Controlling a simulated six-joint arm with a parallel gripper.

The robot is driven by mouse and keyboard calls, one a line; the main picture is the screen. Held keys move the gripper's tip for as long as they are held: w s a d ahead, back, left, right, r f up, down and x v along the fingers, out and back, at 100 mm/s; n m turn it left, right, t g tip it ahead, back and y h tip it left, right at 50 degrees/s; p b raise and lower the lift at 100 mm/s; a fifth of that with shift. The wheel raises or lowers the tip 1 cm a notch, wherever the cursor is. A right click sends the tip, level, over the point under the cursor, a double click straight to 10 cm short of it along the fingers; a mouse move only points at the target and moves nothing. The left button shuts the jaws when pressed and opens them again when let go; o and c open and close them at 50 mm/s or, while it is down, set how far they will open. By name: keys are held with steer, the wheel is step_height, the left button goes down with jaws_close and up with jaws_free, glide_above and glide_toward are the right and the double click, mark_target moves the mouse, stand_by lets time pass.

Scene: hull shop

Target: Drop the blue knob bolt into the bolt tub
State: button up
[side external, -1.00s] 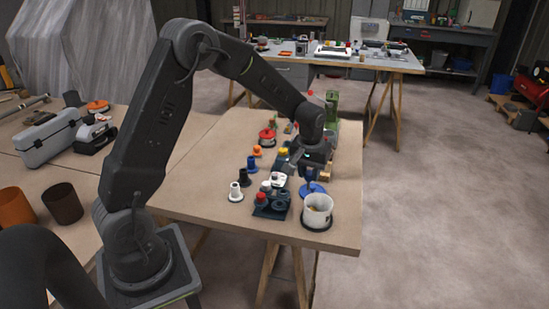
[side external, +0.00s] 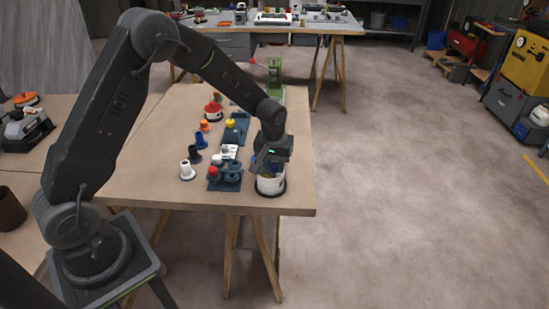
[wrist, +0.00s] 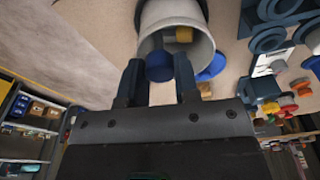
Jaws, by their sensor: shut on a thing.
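The blue knob bolt (wrist: 158,66) is between the two fingers of my gripper (wrist: 158,84) in the wrist view; my gripper is shut on it. The bolt tub (wrist: 203,50) is a pale round tub with its opening facing my gripper, and a yellow piece (wrist: 184,34) lies inside it. In the side view my gripper (side external: 268,165) is right over the bolt tub (side external: 271,186), at about rim height. The fingers and bolt are partly hidden there, so I cannot tell how far the bolt reaches into the tub.
A blue disc (wrist: 213,67) lies beside the tub. A dark block with round holders (side external: 226,184) stands left of the tub, with a white flanged piece (side external: 187,171) farther left. The wooden table's (side external: 145,180) right and front edges are close to the tub.

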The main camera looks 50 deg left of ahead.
steer(key=o, duration=1)
steer(key=r, duration=0.4)
steer(key=s+r, duration=0.1)
steer(key=r, duration=0.4)
steer(key=d+r, duration=0.1)
steer(key=r, duration=0.3)
steer(key=shift+s+r, duration=0.2)
steer(key=shift+r, duration=0.15)
steer(key=s+d+r+m+t, duration=0.2)
steer(key=s+d+r+m, duration=0.15)
steer(key=s+r, duration=0.8)
steer(key=s+m, duration=0.1)
steer(key=s, duration=0.3)
steer(key=s+f+m+t, duration=0.1)
steer(key=s, duration=0.4)
steer(key=s+d+m+t, duration=0.1)
steer(key=s, duration=0.4)
steer(key=shift+f+h, duration=0.35)
steer(key=shift+h, duration=0.05)
